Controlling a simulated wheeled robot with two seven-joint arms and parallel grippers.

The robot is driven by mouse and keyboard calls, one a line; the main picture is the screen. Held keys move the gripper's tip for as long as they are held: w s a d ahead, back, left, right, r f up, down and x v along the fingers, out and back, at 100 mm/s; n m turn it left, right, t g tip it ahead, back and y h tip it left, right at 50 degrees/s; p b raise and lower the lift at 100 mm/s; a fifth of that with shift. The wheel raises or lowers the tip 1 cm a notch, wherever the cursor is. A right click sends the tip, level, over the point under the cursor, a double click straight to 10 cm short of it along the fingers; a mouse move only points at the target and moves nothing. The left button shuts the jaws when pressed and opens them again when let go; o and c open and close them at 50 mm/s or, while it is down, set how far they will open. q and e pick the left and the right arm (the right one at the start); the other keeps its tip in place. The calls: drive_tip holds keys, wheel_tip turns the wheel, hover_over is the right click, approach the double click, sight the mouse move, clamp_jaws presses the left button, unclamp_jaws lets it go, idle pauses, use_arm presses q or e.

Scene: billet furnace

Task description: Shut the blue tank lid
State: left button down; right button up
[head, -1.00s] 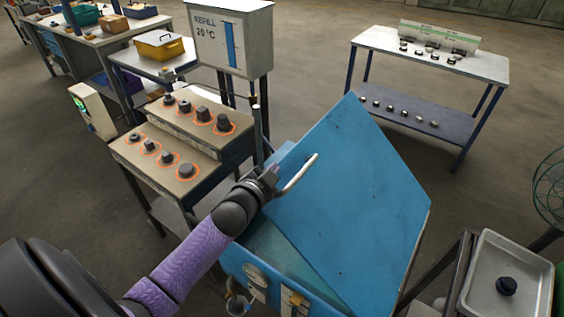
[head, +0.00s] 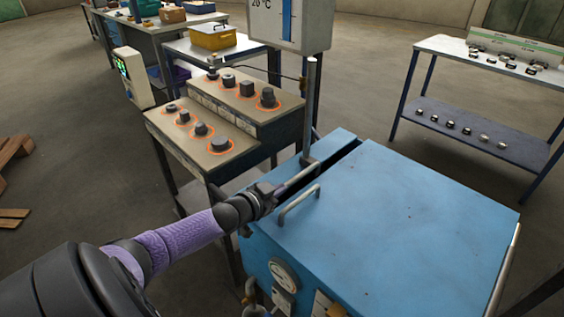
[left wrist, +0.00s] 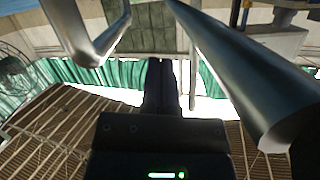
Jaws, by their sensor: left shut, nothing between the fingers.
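The blue tank lid (head: 400,215) lies about level over the top of the blue tank (head: 262,247) in the head view. I cannot tell whether its edge rests fully on the rim. A bent metal lid handle (head: 298,204) stands at its left side. My left gripper (head: 270,191) is shut and empty, just left of the handle; I cannot tell whether it touches. In the left wrist view its dark shut fingers (left wrist: 160,85) point away between two metal bars. My right gripper is out of view.
A stepped bench (head: 210,125) with several dark knobs ringed in orange stands behind my left gripper. A grey post (head: 311,110) rises at the tank's back left. A gauge (head: 284,275) is on the tank's front. A white-topped rack (head: 480,60) stands at the right, with open floor between.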

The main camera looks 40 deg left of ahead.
use_arm(q)
drive_tip(key=shift+f, duration=0.2)
idle(0.3)
drive_tip(key=shift+s+r, duration=0.15)
drive_tip(key=shift+s, duration=0.1)
drive_tip(key=p+v, duration=0.5)
drive_tip(key=v, duration=0.4)
drive_tip(key=s+d+f+n+g+y, duration=0.1)
drive_tip(key=s+d+f+g, duration=0.25)
drive_tip(key=s+f, duration=0.5)
drive_tip(key=s+d+f+g, duration=0.2)
drive_tip(key=s+f+g, duration=0.25)
drive_tip(key=f, duration=0.65)
drive_tip(key=s+d+f+g, duration=0.3)
drive_tip(key=s+d+f, duration=0.1)
drive_tip(key=s+d, duration=0.3)
drive_tip(key=s+d+f+m+g+h, duration=0.1)
drive_tip(key=s+d+f+g, duration=0.2)
drive_tip(key=s+d, duration=0.4)
drive_tip(key=s+f, duration=0.1)
drive_tip(key=s, duration=0.3)
drive_tip(key=shift+d+f+g, duration=0.25)
drive_tip(key=shift+d+g, duration=0.05)
